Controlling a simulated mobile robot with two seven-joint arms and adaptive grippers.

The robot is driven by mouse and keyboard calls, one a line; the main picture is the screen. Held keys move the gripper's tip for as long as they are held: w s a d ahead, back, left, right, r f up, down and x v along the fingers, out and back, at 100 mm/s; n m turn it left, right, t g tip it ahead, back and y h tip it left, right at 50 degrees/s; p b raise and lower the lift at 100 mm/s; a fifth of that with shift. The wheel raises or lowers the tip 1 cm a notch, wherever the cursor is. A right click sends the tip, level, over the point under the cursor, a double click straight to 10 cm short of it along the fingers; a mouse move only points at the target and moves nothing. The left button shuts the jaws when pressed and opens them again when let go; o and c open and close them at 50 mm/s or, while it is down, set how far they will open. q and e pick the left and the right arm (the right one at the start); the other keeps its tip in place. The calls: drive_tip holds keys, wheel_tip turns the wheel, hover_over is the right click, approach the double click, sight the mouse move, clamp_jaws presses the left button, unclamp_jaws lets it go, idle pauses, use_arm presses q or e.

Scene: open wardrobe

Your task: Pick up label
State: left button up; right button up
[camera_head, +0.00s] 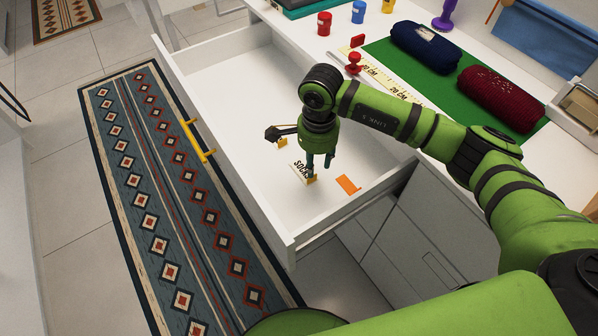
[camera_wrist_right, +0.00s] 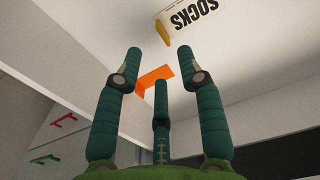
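A white label reading SOCKS (camera_head: 301,170) with a yellow holder lies in the open white drawer. In the right wrist view the label (camera_wrist_right: 196,17) shows at the top, beyond the fingertips, partly cut off by the frame edge. My right gripper (camera_head: 319,165) points down into the drawer, close to the label; its three teal fingers (camera_wrist_right: 160,62) are spread with nothing between them. I cannot tell whether a finger touches the label. My left gripper is not in view.
An orange piece (camera_head: 348,184) lies in the drawer right of the label; a yellow piece (camera_head: 282,143) lies behind it. The drawer's front wall has a yellow handle (camera_head: 198,140). Rolled blue (camera_head: 425,45) and dark red (camera_head: 498,98) cloths lie on the green mat above.

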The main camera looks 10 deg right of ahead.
sight(312, 183)
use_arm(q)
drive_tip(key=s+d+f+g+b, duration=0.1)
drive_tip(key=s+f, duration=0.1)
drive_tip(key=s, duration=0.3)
use_arm(e)
wheel_tip(312, 183, down, 2)
drive_tip(key=shift+a+f, duration=0.15)
drive_tip(key=shift+f, duration=0.1)
wheel_tip(312, 183, down, 2)
drive_tip(key=shift+f+b, duration=0.15)
drive_tip(key=shift+b, duration=0.55)
drive_tip(key=shift+f+b, duration=0.5)
drive_tip(key=shift+f, duration=0.45)
drive_tip(key=shift+w+f, duration=0.1)
drive_tip(key=shift+f, duration=0.05)
drive_tip(key=shift+c, duration=0.8)
clamp_jaws()
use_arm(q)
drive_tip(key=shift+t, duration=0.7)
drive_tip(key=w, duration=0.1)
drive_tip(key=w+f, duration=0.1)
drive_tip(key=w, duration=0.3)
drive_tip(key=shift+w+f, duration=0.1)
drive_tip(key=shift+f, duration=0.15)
